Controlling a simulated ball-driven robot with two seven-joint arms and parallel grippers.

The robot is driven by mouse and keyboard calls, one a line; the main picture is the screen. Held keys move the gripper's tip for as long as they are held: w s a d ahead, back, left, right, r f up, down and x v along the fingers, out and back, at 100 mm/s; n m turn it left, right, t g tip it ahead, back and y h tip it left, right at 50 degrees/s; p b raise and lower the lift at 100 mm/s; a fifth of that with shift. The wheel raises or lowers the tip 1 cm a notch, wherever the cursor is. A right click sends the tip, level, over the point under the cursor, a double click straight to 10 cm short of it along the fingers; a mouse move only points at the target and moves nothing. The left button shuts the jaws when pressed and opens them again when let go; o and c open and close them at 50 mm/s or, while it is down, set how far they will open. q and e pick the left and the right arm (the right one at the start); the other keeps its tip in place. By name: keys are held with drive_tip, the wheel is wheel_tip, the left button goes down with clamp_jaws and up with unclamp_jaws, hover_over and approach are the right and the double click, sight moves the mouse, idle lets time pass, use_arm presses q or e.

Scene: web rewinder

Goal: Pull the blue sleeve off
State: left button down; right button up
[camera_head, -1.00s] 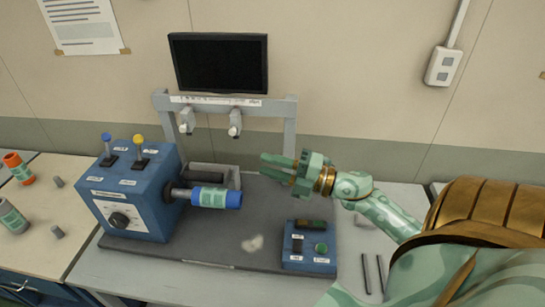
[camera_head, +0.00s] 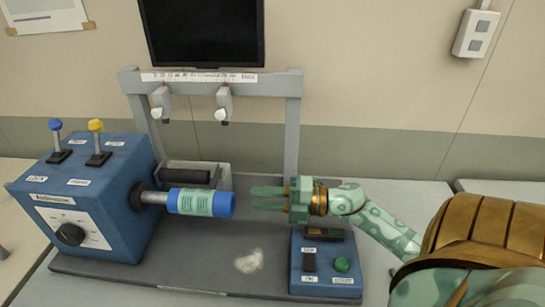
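The blue sleeve (camera_head: 226,204) with a pale green label sits on the metal shaft (camera_head: 153,197) that sticks out to the right from the blue machine box (camera_head: 95,205). My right gripper (camera_head: 255,198) is just right of the sleeve's free end, its fingers pointing left toward it. A small gap seems to part the fingertips from the sleeve. The two green fingers look apart with nothing between them. My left gripper is not in view.
Blue and yellow levers (camera_head: 96,139) stand on the box. A grey frame (camera_head: 292,130) with two hanging nozzles and a black monitor (camera_head: 203,32) is behind. A button box (camera_head: 325,265) sits below my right gripper. A whitish patch (camera_head: 249,262) marks the grey base.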

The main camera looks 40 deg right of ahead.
sight(232, 195)
drive_tip(key=shift+x, duration=3.9)
clamp_jaws()
drive_tip(key=shift+r, duration=0.2)
drive_tip(key=shift+r+p, duration=0.1)
drive_tip(key=shift+p, duration=0.3)
